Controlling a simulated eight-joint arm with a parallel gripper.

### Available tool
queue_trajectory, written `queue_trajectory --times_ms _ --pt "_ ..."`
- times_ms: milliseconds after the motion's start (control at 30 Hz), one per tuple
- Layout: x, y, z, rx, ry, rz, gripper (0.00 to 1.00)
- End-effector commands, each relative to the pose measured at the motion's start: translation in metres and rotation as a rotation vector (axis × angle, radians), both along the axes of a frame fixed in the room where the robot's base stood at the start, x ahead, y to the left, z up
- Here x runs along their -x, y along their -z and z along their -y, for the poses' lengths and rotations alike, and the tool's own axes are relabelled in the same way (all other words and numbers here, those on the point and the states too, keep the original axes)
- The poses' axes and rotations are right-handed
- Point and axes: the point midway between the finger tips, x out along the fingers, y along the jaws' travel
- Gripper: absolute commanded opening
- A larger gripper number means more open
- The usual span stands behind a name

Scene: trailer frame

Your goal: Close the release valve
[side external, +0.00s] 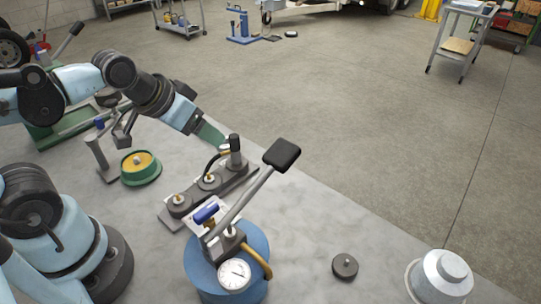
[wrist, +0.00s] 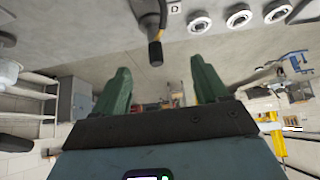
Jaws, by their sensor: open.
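A blue valve handle (side external: 206,213), which looks like the release valve, sits on a brass fitting beside the pump block on top of the blue cylindrical tank (side external: 199,272). The handle lies tilted, rising to the right; I cannot tell its valve setting. A long grey lever with a black pad (side external: 282,154) rises from the same block, and a white gauge (side external: 234,274) faces front. My gripper (side external: 217,137) is behind and above the valve, apart from it, beside a dark upright cylinder (side external: 235,153). In the wrist view its green fingers (wrist: 160,85) are spread and empty. The blue handle is not identifiable there.
A grey plate with round fittings (side external: 181,205) lies between my gripper and the tank. A green-and-yellow round part (side external: 141,168) stands left. A small dark disc (side external: 345,266) and a silver domed part (side external: 441,276) stand right. A black-tipped cable end (wrist: 155,50) hangs ahead of my fingers.

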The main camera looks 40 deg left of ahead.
Motion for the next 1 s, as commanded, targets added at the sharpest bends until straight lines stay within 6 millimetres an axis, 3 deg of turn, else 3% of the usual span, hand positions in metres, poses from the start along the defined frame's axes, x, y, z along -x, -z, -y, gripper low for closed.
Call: queue_trajectory --times_ms 133,267,400,600,800,1000 --pt "0.001 -0.007 0.013 -0.029 0.087 -0.035 0.7" --pt "0.008 -0.026 0.05 -0.117 0.346 -0.135 0.7" --pt "0.034 -0.058 0.097 -0.251 0.748 -0.271 0.7" --pt "0.08 -0.101 0.139 -0.41 1.25 -0.415 0.7" --pt "0.105 -0.122 0.152 -0.481 1.494 -0.48 0.7" --pt "0.108 -0.114 0.152 -0.488 1.521 -0.488 0.7"
